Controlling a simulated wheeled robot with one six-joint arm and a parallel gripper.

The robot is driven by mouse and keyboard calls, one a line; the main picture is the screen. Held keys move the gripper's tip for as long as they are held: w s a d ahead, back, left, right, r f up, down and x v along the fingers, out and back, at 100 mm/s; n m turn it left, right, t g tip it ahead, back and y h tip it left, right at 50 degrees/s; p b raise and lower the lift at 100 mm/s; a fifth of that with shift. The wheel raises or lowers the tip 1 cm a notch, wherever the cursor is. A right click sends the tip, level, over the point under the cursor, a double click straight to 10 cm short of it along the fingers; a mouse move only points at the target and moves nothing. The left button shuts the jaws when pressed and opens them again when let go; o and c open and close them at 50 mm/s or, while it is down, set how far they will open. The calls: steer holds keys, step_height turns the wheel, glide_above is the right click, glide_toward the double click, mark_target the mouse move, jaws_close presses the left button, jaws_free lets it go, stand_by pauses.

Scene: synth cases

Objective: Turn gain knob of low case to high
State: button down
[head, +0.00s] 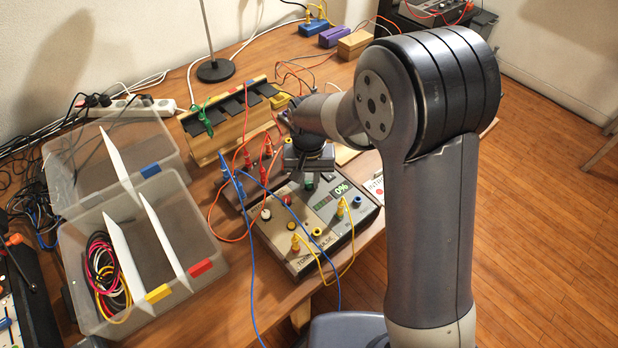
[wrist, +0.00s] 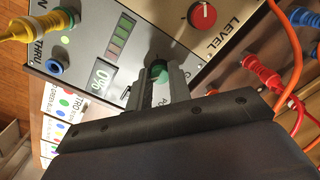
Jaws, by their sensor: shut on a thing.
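The low case (head: 322,226) is a flat panel with knobs, sockets and plugs on the table's near edge. My gripper (wrist: 160,88) points down at this panel in the wrist view, its two fingers shut on a green round knob (wrist: 159,70). The lettering beside that knob is mostly hidden by the fingers, so I cannot read its name. A lit display (wrist: 104,76) reads 0% next to a bar meter (wrist: 120,40). A red knob (wrist: 203,15) marked LEVEL is apart from the fingers. In the head view my gripper (head: 308,170) is over the panel's far part.
Yellow plugs (head: 341,207) and blue and yellow cables loop over the case. Red plugs (head: 267,148) and orange cables stand close by. A divided clear bin (head: 205,240) is at left, a wooden rack (head: 235,125) behind.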

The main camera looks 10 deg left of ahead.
mark_target(309, 182)
steer(key=shift+m, duration=0.6)
steer(key=c, duration=1.3)
jaws_free()
step_height(309, 182, up, 11)
steer(key=shift+f, duration=0.1)
step_height(309, 182, down, 11)
steer(key=shift+r, duration=0.1)
